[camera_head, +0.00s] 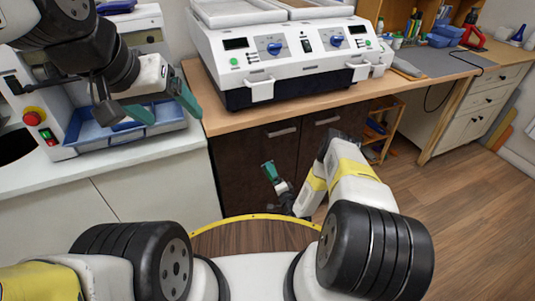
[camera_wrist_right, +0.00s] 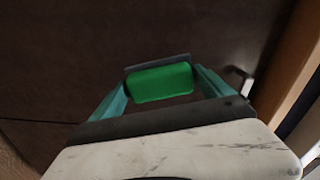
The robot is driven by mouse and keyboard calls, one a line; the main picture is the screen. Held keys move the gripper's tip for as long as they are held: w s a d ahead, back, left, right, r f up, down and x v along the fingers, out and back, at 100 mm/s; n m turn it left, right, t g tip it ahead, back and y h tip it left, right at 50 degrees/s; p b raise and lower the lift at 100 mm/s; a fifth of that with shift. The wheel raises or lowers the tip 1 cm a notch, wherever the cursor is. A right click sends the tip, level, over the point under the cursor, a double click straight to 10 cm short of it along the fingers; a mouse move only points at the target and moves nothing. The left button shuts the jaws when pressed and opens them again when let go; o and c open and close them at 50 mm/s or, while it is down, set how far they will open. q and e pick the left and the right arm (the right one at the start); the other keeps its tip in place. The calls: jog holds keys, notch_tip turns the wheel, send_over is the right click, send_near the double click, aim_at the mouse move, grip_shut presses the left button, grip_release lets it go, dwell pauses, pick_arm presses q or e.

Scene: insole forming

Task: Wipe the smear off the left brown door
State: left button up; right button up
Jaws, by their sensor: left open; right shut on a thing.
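The left brown door (camera_head: 237,165) is under the worktop, with a metal handle (camera_head: 283,132) at its upper right. I cannot make out a smear on it in either view. My right gripper (camera_head: 270,172) is low in front of the brown doors. In the right wrist view (camera_wrist_right: 160,82) its teal fingers are shut on a green block with a grey edge (camera_wrist_right: 160,84), which looks like a sponge. Dark brown panel (camera_wrist_right: 60,50) fills the view behind it; I cannot tell whether the block touches it. My left gripper (camera_head: 163,103) is open and empty above the blue tray.
A white two-dial machine (camera_head: 285,50) stands on the wooden worktop (camera_head: 300,110) above the doors. Left is a white counter (camera_head: 110,158) with a machine and blue tray (camera_head: 95,130). The right brown door (camera_head: 318,135) adjoins. Floor (camera_head: 450,200) at right is clear.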

jog(key=shift+s, duration=0.1)
jog(key=v, duration=0.3)
dwell(0.5)
dwell(0.3)
